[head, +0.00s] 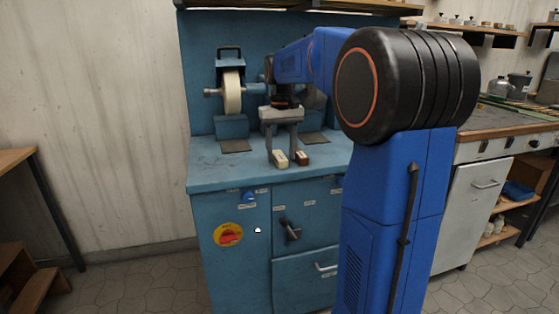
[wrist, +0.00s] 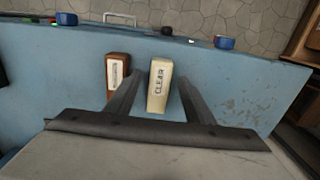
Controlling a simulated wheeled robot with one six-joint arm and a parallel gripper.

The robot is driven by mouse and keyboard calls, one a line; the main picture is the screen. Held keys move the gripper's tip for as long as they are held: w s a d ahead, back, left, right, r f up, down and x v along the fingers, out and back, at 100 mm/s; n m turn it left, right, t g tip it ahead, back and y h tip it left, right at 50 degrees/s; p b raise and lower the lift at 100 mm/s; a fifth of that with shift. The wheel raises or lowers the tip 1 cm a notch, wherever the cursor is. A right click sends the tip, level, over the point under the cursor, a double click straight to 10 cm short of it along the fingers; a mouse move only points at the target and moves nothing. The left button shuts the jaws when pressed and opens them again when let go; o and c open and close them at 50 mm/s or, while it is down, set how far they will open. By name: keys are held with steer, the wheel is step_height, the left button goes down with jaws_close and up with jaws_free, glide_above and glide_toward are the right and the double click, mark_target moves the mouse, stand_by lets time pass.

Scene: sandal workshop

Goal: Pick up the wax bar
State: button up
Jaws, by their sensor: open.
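Two wax bars lie side by side on the blue bench top. The cream bar (wrist: 159,88), labelled CLEAR, also shows in the head view (head: 280,160). The brown bar (wrist: 118,72) has a white label too small to read; it also shows in the head view (head: 303,159). My gripper (wrist: 160,78) is open, with its fingers pointing down at the bench; it also shows in the head view (head: 283,154). In the wrist view the cream bar sits between the two fingers and the brown bar is outside the left finger. I cannot tell whether a finger touches either bar.
The blue bench (head: 215,178) carries a grinding wheel (head: 232,92) behind my gripper to the left. My arm hides part of the bench's right side. Another workbench (head: 490,122) stands at the right, and a wooden table (head: 14,158) at the left. The bench top's left part is clear.

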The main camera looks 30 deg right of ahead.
steer(key=shift+f, duration=0.2)
steer(key=c, duration=1.1)
